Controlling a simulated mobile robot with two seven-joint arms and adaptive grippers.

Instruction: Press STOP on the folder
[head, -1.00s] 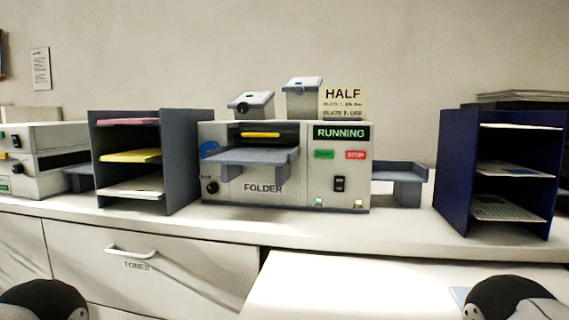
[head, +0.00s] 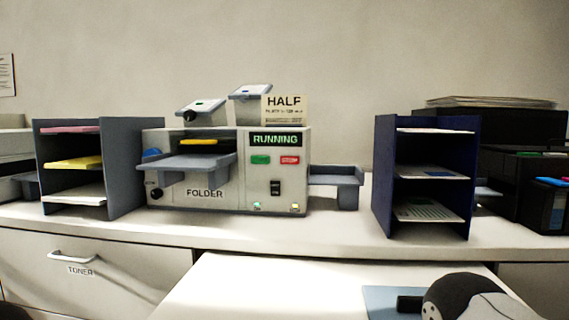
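The folder (head: 207,193) is a light grey machine labelled FOLDER on the counter, left of centre in the head view. Its display (head: 276,140) reads RUNNING in green. The red STOP button (head: 289,160) sits below the display, right of a green button (head: 260,160). A dark switch (head: 275,187) is lower on the same panel. Neither gripper's fingers are in view.
A grey paper rack (head: 122,165) stands left of the folder and a navy rack (head: 384,180) right of it. A white table (head: 270,290) lies in front, with a blue sheet (head: 378,300) on it. Black equipment (head: 505,190) is at far right.

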